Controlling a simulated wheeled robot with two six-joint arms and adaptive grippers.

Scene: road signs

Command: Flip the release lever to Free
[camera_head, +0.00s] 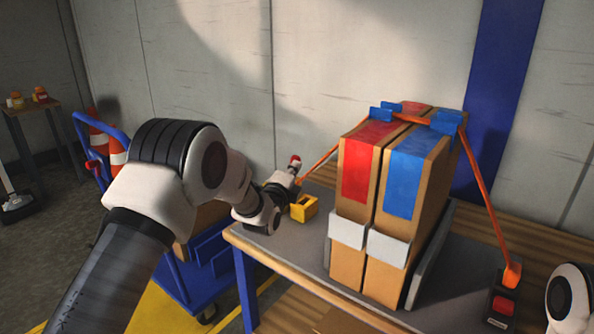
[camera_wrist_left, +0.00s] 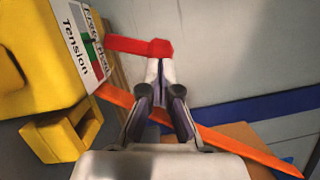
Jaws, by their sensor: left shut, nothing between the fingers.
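The red release lever (camera_wrist_left: 128,44) shows in the left wrist view, sticking out sideways from beside the yellow housing (camera_wrist_left: 25,50) and ending in a red knob. The housing's label (camera_wrist_left: 85,45) has coloured bands and reads "Tension"; its other lettering is hard to read. My left gripper (camera_wrist_left: 160,68) is shut and empty, with its fingertips at the knob, seemingly touching it. In the head view the red knob (camera_head: 295,159) shows just above my left gripper (camera_head: 292,172), whose arm hides most of the housing. My right gripper is not in view.
Tall cartons (camera_head: 348,270) with red and blue panels stand on the table (camera_head: 310,255), under an orange strap (camera_head: 484,205). A yellow hollow block (camera_head: 304,208) sits beside my left wrist. A black-and-red device (camera_head: 502,305) is at right. A blue trolley (camera_head: 205,275) stands left.

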